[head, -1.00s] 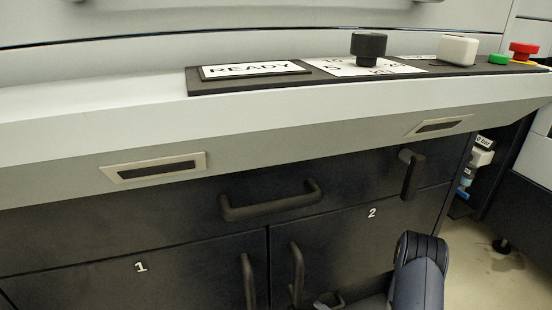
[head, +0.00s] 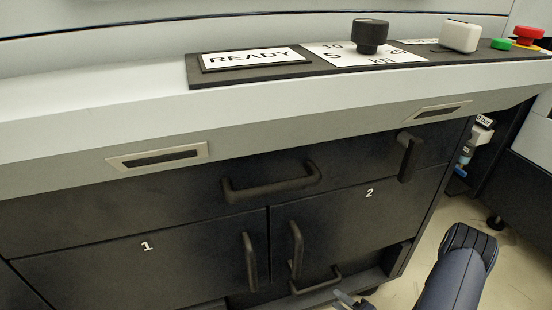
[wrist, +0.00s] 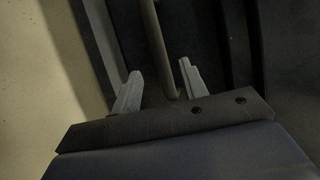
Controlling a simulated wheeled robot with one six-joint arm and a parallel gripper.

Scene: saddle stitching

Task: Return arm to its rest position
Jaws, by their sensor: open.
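My gripper shows in the wrist view (wrist: 158,88) with its two light grey fingers apart and nothing held. A dark handle bar (wrist: 156,45) runs through the gap between the fingers in that picture; I cannot tell how far beyond them it is. In the head view, part of my gripper (head: 350,301) shows at the bottom edge, just right of the low handle (head: 316,283). My dark blue arm link rises at the lower right, in front of the floor.
The dark cabinet has doors 1 (head: 100,270) and 2 (head: 345,215), a wide handle (head: 270,187) above, and a lever (head: 410,158) at upper right. The panel holds a READY sign (head: 253,59), black knob (head: 369,36), white, green and red controls. Floor (head: 515,270) is open at right.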

